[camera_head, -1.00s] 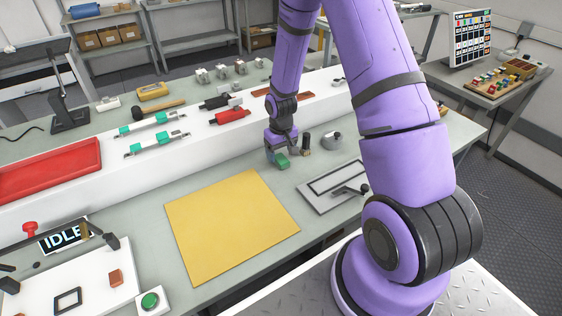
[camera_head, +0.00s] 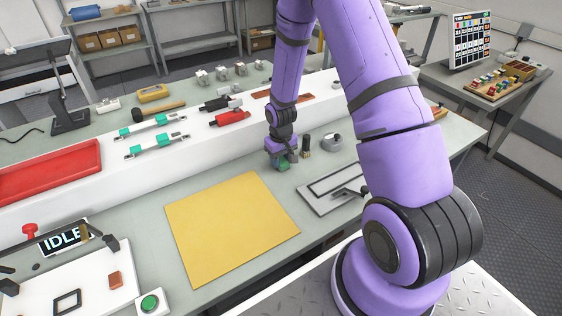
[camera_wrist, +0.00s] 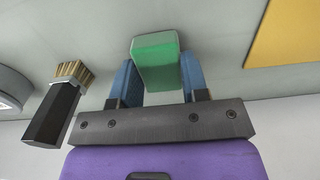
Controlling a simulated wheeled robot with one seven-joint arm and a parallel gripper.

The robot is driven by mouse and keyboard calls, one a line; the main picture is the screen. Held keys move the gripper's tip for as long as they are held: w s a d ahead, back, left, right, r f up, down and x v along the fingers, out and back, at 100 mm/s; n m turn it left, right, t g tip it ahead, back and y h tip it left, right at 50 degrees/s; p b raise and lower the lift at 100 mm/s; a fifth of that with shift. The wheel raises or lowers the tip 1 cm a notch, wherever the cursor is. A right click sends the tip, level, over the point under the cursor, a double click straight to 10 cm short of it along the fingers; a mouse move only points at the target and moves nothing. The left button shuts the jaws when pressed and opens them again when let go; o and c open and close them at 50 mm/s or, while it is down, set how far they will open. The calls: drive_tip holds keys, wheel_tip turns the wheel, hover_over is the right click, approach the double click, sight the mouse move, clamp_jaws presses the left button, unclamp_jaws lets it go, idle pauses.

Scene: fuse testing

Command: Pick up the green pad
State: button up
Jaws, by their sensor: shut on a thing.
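The green pad (camera_wrist: 156,60) is a small block that sits between the two blue fingers of my gripper (camera_wrist: 160,82) in the wrist view. My gripper is shut on it. In the head view my gripper (camera_head: 281,160) is low over the grey-green workbench, and a bit of the green pad (camera_head: 280,163) shows at its fingertips. I cannot tell whether the pad touches the bench top.
A dark-handled brush (camera_wrist: 55,110) stands just beside my gripper, with a round metal tin (camera_head: 332,141) close by. A grey framed plate (camera_head: 325,190) lies to the right and a yellow mat (camera_head: 230,225) to the left. The white raised shelf (camera_head: 215,150) runs behind.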

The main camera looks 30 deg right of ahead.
sight(280, 163)
drive_tip(key=shift+r, duration=0.1)
drive_tip(key=shift+r, duration=0.5)
drive_tip(key=shift+s+a+r, duration=0.2)
drive_tip(key=shift+a+r, duration=0.05)
drive_tip(key=shift+r, duration=0.4)
drive_tip(key=shift+s+a+r, duration=0.2)
drive_tip(key=shift+r, duration=0.4)
drive_tip(key=s+a, duration=0.3)
drive_tip(key=s+a+r, duration=0.1)
drive_tip(key=s+a, duration=0.6)
drive_tip(key=shift+s+a+r, duration=0.15)
drive_tip(key=shift+s+a, duration=0.1)
drive_tip(key=o, duration=0.4)
drive_tip(key=c, duration=0.3)
drive_tip(key=shift+d, duration=0.1)
drive_tip(key=shift+c, duration=0.2)
